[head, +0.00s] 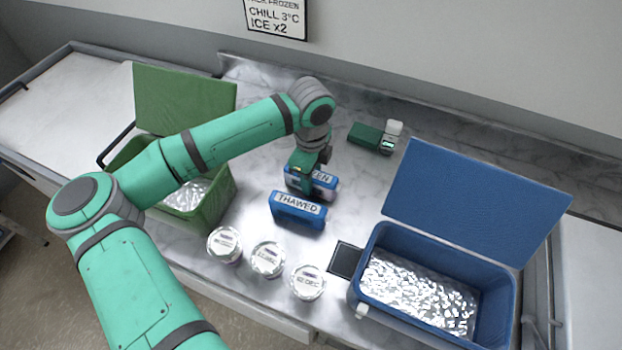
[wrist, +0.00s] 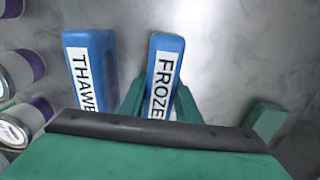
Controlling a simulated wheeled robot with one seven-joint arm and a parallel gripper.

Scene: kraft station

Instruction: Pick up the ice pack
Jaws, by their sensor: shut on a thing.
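Two blue ice packs with white labels are near the middle of the metal counter. The one labelled FROZEN (head: 325,181) is at the back, partly hidden by my gripper; it also shows in the wrist view (wrist: 166,68). My gripper (head: 308,176) is shut on this pack, with its green fingers on either side of it in the wrist view (wrist: 158,100). I cannot tell whether the pack is clear of the counter. The pack labelled THAWED (head: 298,211) is just in front of it, and to its left in the wrist view (wrist: 88,62).
An open blue cooler (head: 484,267) with a silvery lining stands at the right. An open green cooler (head: 222,197) is at the left, partly behind my arm. Three lidded tubs (head: 267,260) line the front. A small green device (head: 366,136) is at the back.

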